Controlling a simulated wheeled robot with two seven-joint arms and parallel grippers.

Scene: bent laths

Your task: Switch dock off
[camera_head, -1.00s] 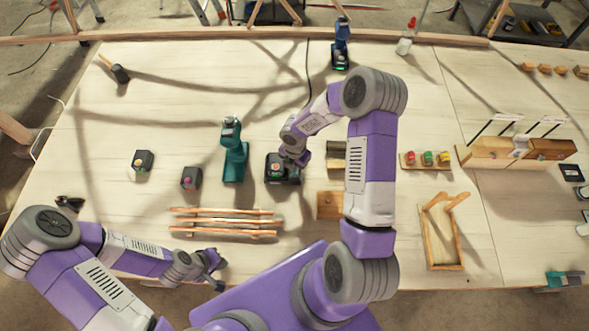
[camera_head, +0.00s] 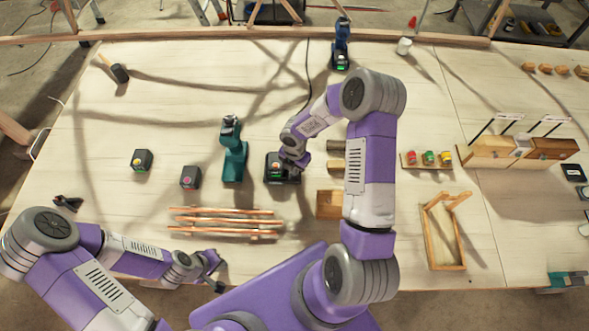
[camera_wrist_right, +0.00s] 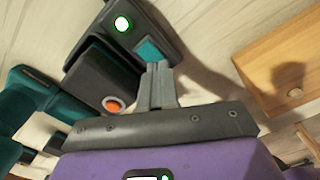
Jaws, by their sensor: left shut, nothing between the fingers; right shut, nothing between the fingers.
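The dock (camera_head: 270,165) is a dark box on the table, left of my right forearm, partly hidden by my right gripper (camera_head: 293,170). My left gripper (camera_head: 217,277) is shut and empty near the table's front edge.
Two small dark boxes (camera_head: 142,160) (camera_head: 190,177) sit further left. The back left of the table is mostly clear.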

